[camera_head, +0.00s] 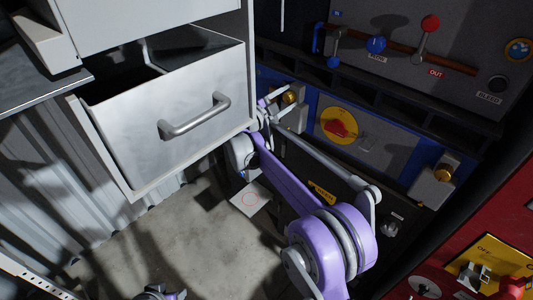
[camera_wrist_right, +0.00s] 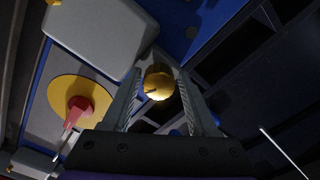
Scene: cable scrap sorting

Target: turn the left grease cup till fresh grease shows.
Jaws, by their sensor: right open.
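The left grease cup (camera_head: 290,97) is a small round brass cap on a grey block on the blue panel. My right gripper (camera_head: 279,103) is at this cup, with its arm reaching up from the lower right. In the right wrist view, the brass cup (camera_wrist_right: 159,82) sits between the two open fingers, with a dark notch or mark on its face. I cannot tell whether either finger touches it. Fresh grease cannot be made out.
An open grey drawer (camera_head: 160,110) juts out left of my right gripper. A yellow disc with a red switch (camera_head: 338,124) is right of the cup. Another brass cup (camera_head: 443,173) sits further right. Levers (camera_head: 427,38) stand above. A red cabinet (camera_head: 478,225) is at lower right.

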